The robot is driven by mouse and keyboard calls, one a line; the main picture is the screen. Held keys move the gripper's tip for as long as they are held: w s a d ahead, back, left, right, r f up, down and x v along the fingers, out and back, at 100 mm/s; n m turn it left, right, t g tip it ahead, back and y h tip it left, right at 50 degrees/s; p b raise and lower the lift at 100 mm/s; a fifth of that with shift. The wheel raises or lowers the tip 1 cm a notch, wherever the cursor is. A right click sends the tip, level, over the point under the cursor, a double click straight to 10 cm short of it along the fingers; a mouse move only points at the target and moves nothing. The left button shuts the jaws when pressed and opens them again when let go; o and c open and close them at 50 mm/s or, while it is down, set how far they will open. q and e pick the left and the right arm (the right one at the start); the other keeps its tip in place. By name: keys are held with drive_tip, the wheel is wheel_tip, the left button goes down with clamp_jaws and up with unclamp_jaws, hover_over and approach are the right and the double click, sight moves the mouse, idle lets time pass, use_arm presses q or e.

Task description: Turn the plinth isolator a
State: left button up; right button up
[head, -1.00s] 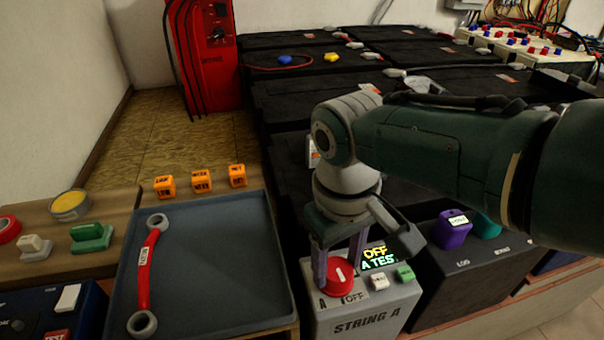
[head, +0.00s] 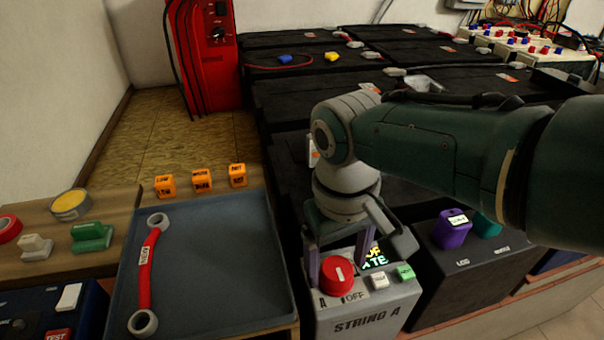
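The plinth isolator is a round red knob (head: 337,275) with a small white mark, on top of a grey box labelled STRING A (head: 366,322). Printed "A" and "OFF" stand in front of the knob. My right gripper (head: 338,272) points down over the box, one finger at each side of the knob. The fingers are open and look apart from its sides. A lit display (head: 374,258) behind the knob is partly hidden by the right-hand finger. The visible letters match part of "OFF" and "A TEST". My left gripper is out of view.
White (head: 380,281) and green (head: 405,272) buttons sit right of the knob. A dark box with a purple knob (head: 452,229) stands further right. A blue-grey tray (head: 225,275) holding a red link (head: 147,268) lies left. Black batteries fill the space behind.

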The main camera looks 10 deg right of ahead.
sight(335, 268)
drive_tip(key=shift+o, duration=0.4)
wheel_tip(335, 268, up, 10)
drive_tip(key=p, duration=0.7)
drive_tip(key=shift+a, duration=0.1)
